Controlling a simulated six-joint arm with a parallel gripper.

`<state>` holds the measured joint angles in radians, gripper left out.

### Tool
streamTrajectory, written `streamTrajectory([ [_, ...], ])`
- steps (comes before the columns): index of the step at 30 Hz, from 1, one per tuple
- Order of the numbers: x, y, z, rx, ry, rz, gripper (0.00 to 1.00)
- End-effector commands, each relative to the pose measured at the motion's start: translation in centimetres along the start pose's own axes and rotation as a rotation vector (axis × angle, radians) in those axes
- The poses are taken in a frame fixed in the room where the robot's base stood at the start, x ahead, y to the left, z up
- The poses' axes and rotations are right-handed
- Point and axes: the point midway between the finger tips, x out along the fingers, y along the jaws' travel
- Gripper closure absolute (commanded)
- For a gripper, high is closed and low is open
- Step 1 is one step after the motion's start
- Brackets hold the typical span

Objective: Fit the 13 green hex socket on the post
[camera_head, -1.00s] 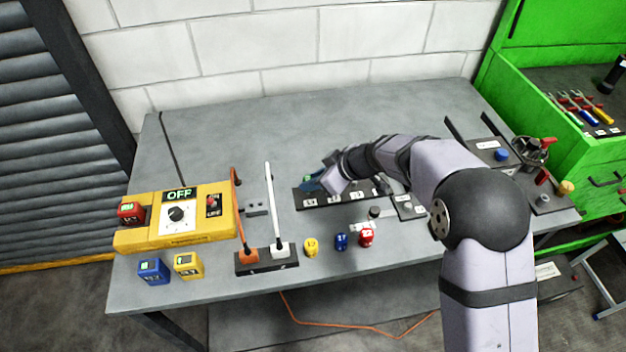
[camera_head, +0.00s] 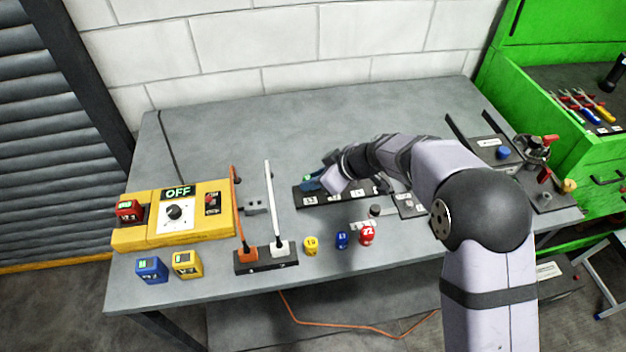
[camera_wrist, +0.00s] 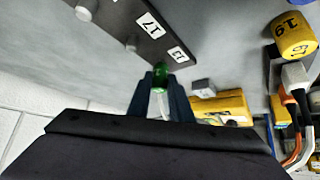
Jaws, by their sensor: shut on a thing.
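The green hex socket (camera_wrist: 160,74) shows between my fingertips in the wrist view, beside the 13 label of the dark post rail (camera_wrist: 157,33). My gripper (camera_wrist: 161,82) is shut on it. The post by the 13 label is hidden, and I cannot tell whether the socket is around it, touching it or above it. Bare posts stand by the 17 label (camera_wrist: 130,44) and farther along the rail (camera_wrist: 83,13). In the head view my gripper (camera_head: 312,183) is at the left end of the rail (camera_head: 325,201), and the socket is mostly hidden there.
Yellow (camera_head: 310,246), blue (camera_head: 342,241) and red (camera_head: 367,236) sockets stand in front of the rail. The table behind the rail is clear.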

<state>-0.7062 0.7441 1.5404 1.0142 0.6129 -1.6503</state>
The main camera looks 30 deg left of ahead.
Motion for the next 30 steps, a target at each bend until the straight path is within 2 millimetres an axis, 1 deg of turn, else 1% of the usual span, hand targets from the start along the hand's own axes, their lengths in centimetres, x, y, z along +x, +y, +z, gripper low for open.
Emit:
streamTrajectory([
  [18, 0.79, 0.02, 0.64, 0.0, 0.001, 0.001, 1.0],
  [19, 0.76, 0.02, 0.62, 0.0, 0.001, 0.001, 0.79],
  [20, 0.7, 0.02, 0.57, 0.0, 0.001, 0.001, 0.72],
  [21, 0.7, 0.01, 0.56, 0.0, 0.001, 0.0, 0.62],
  [22, 0.7, 0.01, 0.57, 0.0, 0.001, 0.0, 0.59],
  [28, 0.7, 0.01, 0.58, 0.0, 0.0, 0.0, 0.59],
  [30, 0.72, 0.0, 0.61, 0.0, 0.0, 0.0, 0.47],
])
